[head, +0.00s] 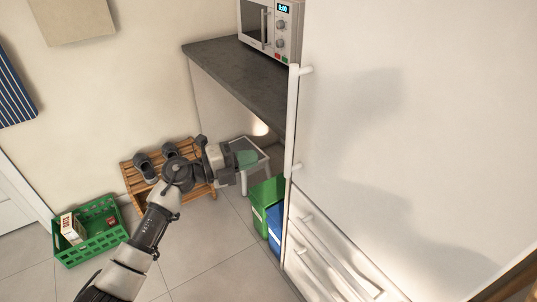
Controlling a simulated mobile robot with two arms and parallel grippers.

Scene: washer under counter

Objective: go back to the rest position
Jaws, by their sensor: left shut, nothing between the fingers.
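My left gripper (245,158) is at the end of my left arm, which reaches in from the lower left. My right gripper is not in the picture. No washer can be made out under the counter.
A large white cabinet (420,110) with handles and drawers fills the right side. A dark counter (245,80) bears a microwave (270,25). Green (266,192) and blue (275,225) bins, a wooden rack (130,178) with shoes and a green crate (85,250) stand on the tiled floor.

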